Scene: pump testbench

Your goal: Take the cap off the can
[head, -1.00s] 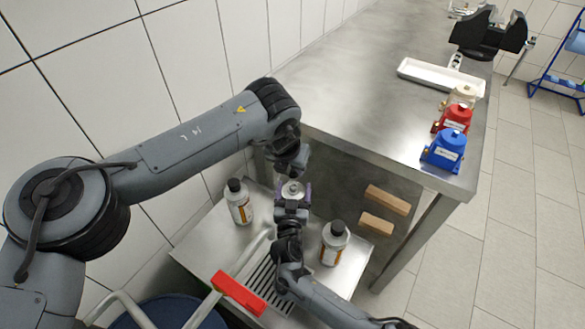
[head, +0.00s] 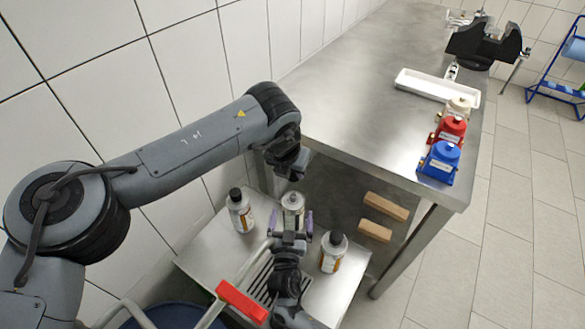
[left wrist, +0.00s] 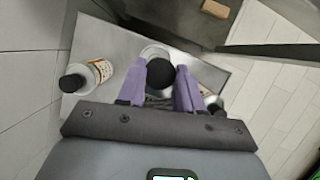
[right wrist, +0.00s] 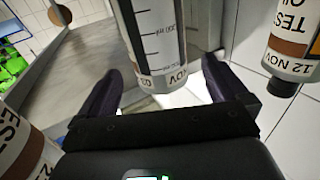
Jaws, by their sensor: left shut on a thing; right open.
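The middle can (head: 292,207) stands upright on the low metal table, with a pale, uncapped top. My left gripper (head: 300,172) is above it, shut on the black cap (left wrist: 161,74). In the left wrist view the cap sits between the purple fingers, with the can's silver top (left wrist: 154,52) behind and apart from it. The cap cannot be made out in the head view. My right gripper (head: 290,226) is open beside the can on the near side. In the right wrist view the can (right wrist: 152,45) stands beyond and between the spread fingers, not gripped.
Capped bottles stand to the left (head: 241,212) and right (head: 333,252) of the can. A red-handled item (head: 241,301) is in front. Two wooden blocks (head: 386,206) lie under the workbench (head: 370,80). The bench carries a blue pump (head: 440,163), a red one (head: 449,131) and a white tray (head: 436,86).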

